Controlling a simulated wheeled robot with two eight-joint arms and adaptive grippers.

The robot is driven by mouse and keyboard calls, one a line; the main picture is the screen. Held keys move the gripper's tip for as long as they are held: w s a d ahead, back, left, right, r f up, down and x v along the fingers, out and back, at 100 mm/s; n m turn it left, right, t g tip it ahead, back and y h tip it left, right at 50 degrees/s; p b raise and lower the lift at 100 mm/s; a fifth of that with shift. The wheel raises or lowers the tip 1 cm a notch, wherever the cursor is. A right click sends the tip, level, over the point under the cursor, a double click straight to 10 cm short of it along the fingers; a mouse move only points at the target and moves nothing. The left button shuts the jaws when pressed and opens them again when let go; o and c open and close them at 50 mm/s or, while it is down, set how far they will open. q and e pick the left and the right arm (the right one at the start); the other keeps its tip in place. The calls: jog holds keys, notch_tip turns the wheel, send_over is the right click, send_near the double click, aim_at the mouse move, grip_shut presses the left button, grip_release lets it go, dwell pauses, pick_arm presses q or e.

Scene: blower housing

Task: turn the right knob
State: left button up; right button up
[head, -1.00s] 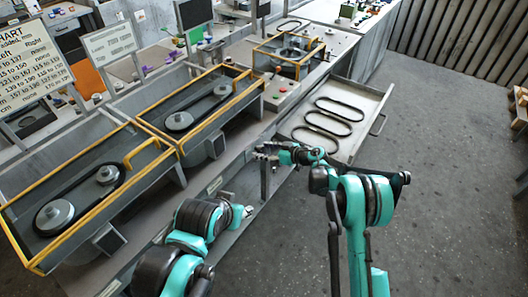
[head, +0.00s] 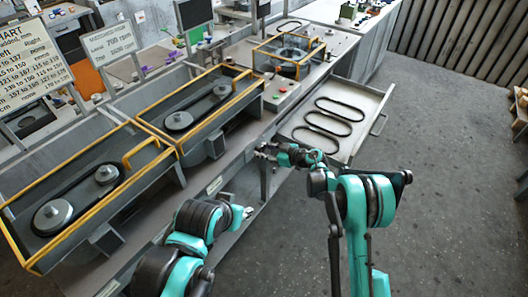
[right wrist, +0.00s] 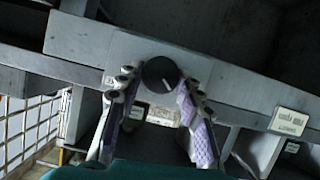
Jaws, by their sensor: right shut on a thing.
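In the right wrist view a round dark knob (right wrist: 160,73) with a pale pointer line sits on a grey metal block. The two grey-and-lilac fingers of my right gripper (right wrist: 158,88) are on either side of the knob and shut on it. In the head view my right gripper (head: 264,152) is at the front edge of the bench; the knob cannot be made out there. My left gripper (head: 245,212) is a small grey tip in front of the bench, apart from it, and its jaw opening cannot be told.
Two yellow-railed belt housings, left (head: 92,190) and middle (head: 200,103), stand on the bench, with a third railed unit (head: 285,58) farther back. An open drawer (head: 372,122) with several black belts juts out at the right. A small label plate (right wrist: 288,121) is right of the knob.

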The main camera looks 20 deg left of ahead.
jog(key=n+t+b, duration=0.1)
jog(key=n, duration=0.1)
jog(key=n+t+b, duration=0.1)
jog(key=shift+s+a+f+n+t+h+b, duration=0.1)
jog(key=shift+s+f+n+t+h+b, duration=0.2)
jog(key=shift+n+b, duration=0.1)
jog(key=n+t+b, duration=0.1)
jog(key=n, duration=0.3)
jog(key=n+t+y+b, duration=0.1)
jog(key=n+t, duration=0.1)
jog(key=n, duration=0.2)
jog(key=n+t+y+b, duration=0.1)
jog(key=n+t+b, duration=0.1)
jog(key=n, duration=0.1)
jog(key=shift+s+f+n, duration=0.1)
jog(key=shift+f+n, duration=0.2)
jog(key=shift+n, duration=0.1)
dwell(0.4)
jog(key=o, duration=1.2)
jog(key=shift+a, duration=0.1)
jog(key=shift+c, duration=0.2)
